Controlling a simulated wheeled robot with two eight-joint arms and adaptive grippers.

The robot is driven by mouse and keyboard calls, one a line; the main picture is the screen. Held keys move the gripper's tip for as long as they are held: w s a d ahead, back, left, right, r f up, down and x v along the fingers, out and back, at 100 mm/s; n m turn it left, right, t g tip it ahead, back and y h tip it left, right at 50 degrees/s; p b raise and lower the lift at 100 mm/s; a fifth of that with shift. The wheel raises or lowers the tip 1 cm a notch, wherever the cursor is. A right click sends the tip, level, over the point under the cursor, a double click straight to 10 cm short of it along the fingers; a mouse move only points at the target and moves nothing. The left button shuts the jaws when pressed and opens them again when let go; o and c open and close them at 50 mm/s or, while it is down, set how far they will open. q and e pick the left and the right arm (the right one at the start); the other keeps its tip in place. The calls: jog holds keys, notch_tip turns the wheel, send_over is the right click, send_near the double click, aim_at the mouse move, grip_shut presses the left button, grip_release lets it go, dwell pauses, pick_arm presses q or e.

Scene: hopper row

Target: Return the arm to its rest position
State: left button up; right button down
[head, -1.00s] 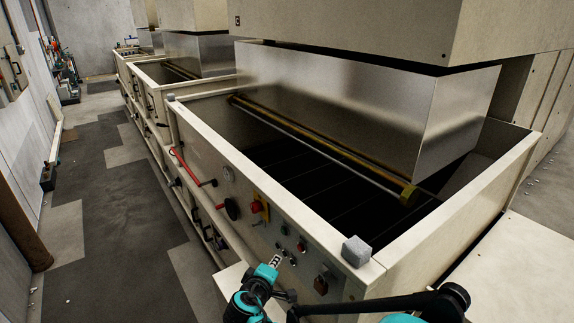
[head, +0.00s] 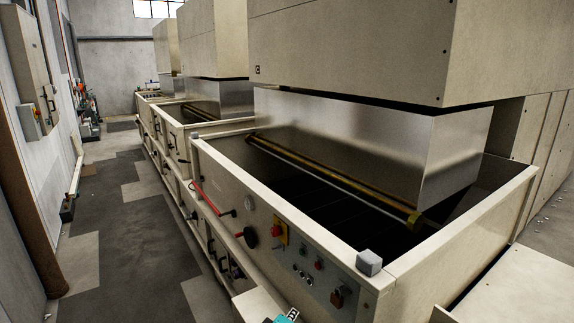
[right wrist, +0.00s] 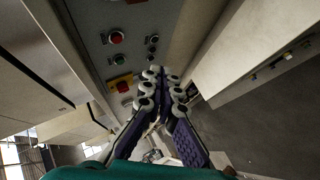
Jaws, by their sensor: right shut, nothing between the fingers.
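Only the teal tip of my right gripper (head: 286,317) shows at the bottom edge of the head view. In the right wrist view my right gripper (right wrist: 162,88) has its two dark purple, grey-jointed fingers together at the tips, with nothing between them. The fingers are in front of or beside the hopper's control panel (right wrist: 92,40); I cannot tell the gap. My left gripper is not in view.
The near hopper (head: 290,232) fills the middle, with a red lever (head: 212,200), a black knob (head: 250,237) and a red-and-yellow switch (head: 279,233) on its front. A grey block (head: 369,262) sits on its corner. The aisle floor (head: 135,250) at left is clear.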

jog(key=s+d+m+g+y, duration=0.1)
jog(key=s+d+m+g, duration=0.1)
jog(key=s+d+m, duration=0.3)
jog(key=s+d+m+g+y+b, duration=0.1)
jog(key=s+d+m, duration=0.4)
jog(key=s+d, duration=0.6)
jog(key=s+g+y, duration=0.1)
jog(key=s, duration=0.6)
jog(key=shift+s+d+f+g+y, duration=0.2)
jog(key=shift+d+f+g+y, duration=0.05)
jog(key=shift+f+g+y, duration=0.05)
